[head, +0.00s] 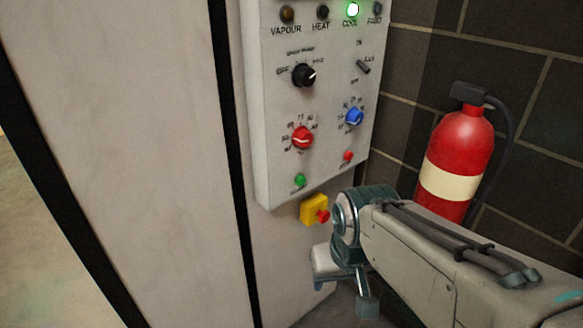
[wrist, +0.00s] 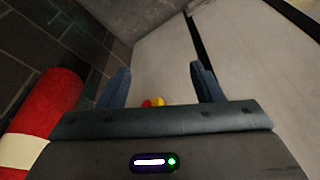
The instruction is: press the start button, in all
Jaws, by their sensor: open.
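The green button (head: 300,180), likely the start button, sits at the lower left of the control panel (head: 262,130); its small label is too blurred to read. A red button (head: 348,156) sits to its right and slightly higher. My gripper (wrist: 160,82) is open and empty, its two fingers apart in the wrist view. In the head view it is below the panel, lower than the green button and apart from it, partly hidden by my arm. The green button cannot be made out in the wrist view.
A yellow box with a red mushroom button (head: 314,210) is just below the panel; it also shows between my fingers in the wrist view (wrist: 159,102). The COOL lamp (head: 352,9) is lit green. A red extinguisher (head: 462,150) stands at right against the dark wall (head: 540,110).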

